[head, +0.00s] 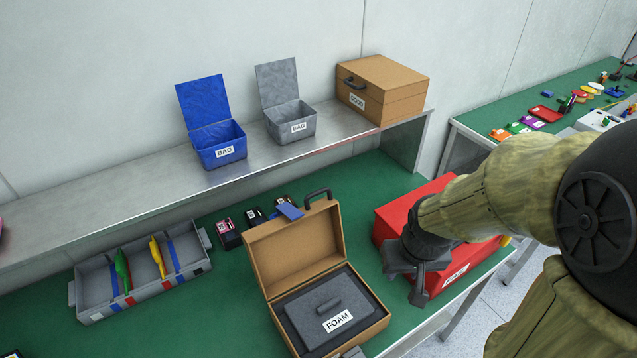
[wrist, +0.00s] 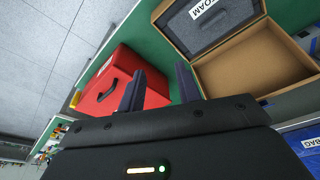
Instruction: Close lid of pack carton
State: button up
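The brown pack carton (head: 262,262) stands on the green bench with its lid (head: 295,245) open, tilted up toward the back. A dark handle is on the lid's top edge. A grey block labelled FOAM (head: 335,305) fills the carton. In the wrist view the carton (wrist: 270,65) is at upper right, with the foam (wrist: 205,22) in it. My gripper (head: 412,283) is right of the carton, in front of the red box and apart from the carton. In the wrist view my gripper (wrist: 160,88) has its two fingers spread with nothing between them.
A closed red box (head: 395,218) with a handle stands behind my gripper; it also shows in the wrist view (wrist: 110,95). A grey divided tray (head: 95,290) lies left. A blue bin (head: 217,140), a grey bin (head: 290,120) and a closed brown box (head: 385,85) stand on the shelf.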

jog(key=w+a+r+n+g+p, duration=0.1)
jog(key=w+a+r+n, duration=0.15)
jog(key=w, duration=0.25)
jog(key=w+a+r+n+p, duration=0.1)
jog(key=w+a+r+n, duration=0.1)
jog(key=w+n, duration=0.3)
notch_tip(320, 180, up, 11)
jog(key=n+g+p, duration=0.2)
jog(key=n+p, duration=0.2)
jog(key=n, duration=1.2)
send_over(320, 190)
jog(key=w, duration=0.2)
jog(key=shift+s+a+r+n+g+h, duration=0.2)
jog(key=shift+a+r+n+g+h, duration=0.1)
jog(key=shift+a, duration=0.3)
jog(key=shift+f, duration=0.1)
jog(key=f+p, duration=0.1)
jog(key=f, duration=0.4)
jog(key=s+f+p, duration=0.1)
jog(key=f, duration=0.5)
jog(key=d+f+p, duration=0.1)
jog(key=f, duration=0.5)
jog(key=shift+s+f, duration=0.15)
grip_shut()
